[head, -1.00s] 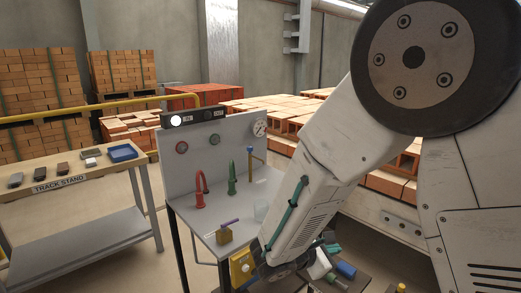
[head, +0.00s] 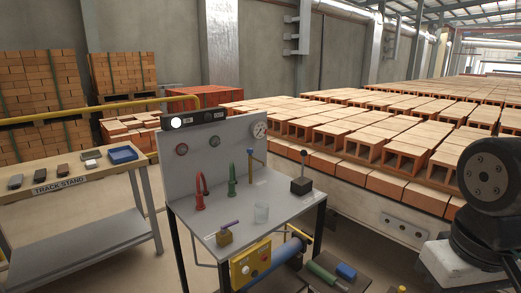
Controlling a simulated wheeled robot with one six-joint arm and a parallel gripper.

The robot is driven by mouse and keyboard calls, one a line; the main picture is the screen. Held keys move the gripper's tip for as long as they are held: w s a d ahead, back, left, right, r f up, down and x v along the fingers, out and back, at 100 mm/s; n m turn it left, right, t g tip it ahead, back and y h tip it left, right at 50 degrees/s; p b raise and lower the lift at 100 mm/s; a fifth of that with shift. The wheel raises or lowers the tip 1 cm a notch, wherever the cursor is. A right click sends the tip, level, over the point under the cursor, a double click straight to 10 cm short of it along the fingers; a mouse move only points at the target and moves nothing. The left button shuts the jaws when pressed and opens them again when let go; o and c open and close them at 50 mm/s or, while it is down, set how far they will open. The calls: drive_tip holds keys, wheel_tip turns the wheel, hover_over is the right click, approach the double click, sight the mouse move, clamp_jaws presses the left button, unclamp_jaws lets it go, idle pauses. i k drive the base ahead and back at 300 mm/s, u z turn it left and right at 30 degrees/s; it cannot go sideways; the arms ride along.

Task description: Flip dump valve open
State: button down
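A grey workbench (head: 185,222) with an upright back panel carries several valve-like parts, and no label shows which is the dump valve. A brass block with a purple lever (head: 230,224) sits at its front left; the lever lies nearly level, tilting up to the right. A black-knobbed lever on a dark base (head: 301,184) stands at the right. My gripper is out of view.
A yellow box with knobs (head: 250,264) hangs at the bench front. A low stand with a blue block (head: 346,271) is at the lower right. The track stand table (head: 70,183) is left; hollow bricks (head: 370,140) fill the line behind.

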sight(224, 229)
drive_tip(key=u, duration=0.05)
drive_tip(key=k, duration=0.65)
drive_tip(key=u, duration=0.65)
drive_tip(key=i, duration=0.55)
drive_tip(key=u, duration=0.8)
drive_tip(key=i, duration=0.6)
drive_tip(key=z, duration=0.55)
drive_tip(key=i, duration=0.7)
drive_tip(key=z, duration=0.75)
